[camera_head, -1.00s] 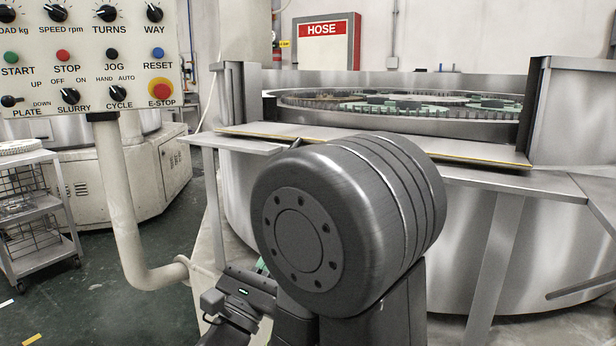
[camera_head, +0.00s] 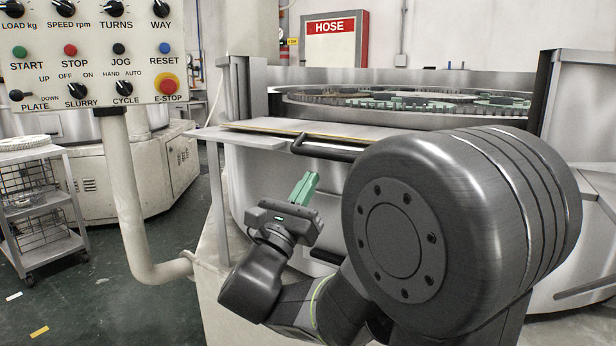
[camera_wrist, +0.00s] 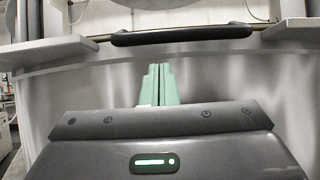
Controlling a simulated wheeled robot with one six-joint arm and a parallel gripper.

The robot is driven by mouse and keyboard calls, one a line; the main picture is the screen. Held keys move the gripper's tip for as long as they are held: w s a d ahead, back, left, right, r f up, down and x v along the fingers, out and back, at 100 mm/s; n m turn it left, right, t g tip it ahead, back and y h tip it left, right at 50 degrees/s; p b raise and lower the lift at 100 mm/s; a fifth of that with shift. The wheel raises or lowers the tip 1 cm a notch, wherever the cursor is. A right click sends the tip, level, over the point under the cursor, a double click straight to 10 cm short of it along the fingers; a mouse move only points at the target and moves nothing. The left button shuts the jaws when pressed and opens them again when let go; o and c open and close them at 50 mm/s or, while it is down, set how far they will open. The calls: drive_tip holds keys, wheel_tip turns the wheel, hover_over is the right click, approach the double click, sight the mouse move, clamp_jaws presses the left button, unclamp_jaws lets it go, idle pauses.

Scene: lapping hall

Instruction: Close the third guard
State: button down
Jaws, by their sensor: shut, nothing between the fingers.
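A flat guard panel (camera_head: 270,127) lies about level, like a shelf, at the front of the round steel lapping machine (camera_head: 480,76). A black bar handle (camera_head: 318,149) sits along its front edge, partly hidden by my arm on the right. The handle also shows across the top of the wrist view (camera_wrist: 183,35). My gripper (camera_head: 305,187) has green fingers pressed together, pointing up, below the handle and apart from it. In the wrist view the shut fingers (camera_wrist: 158,84) stand in front of the machine's curved wall with nothing between them. I cannot tell which guard is the third.
A control panel (camera_head: 90,60) with knobs and buttons hangs on a bent post (camera_head: 130,200) at the left. A wire cart (camera_head: 40,205) stands at the far left. Steel uprights (camera_head: 560,110) flank the guard opening. A red HOSE cabinet (camera_head: 335,40) is behind.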

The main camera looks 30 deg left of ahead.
drive_tip(key=shift+w+r, duration=0.2)
drive_tip(key=shift+r, duration=0.85)
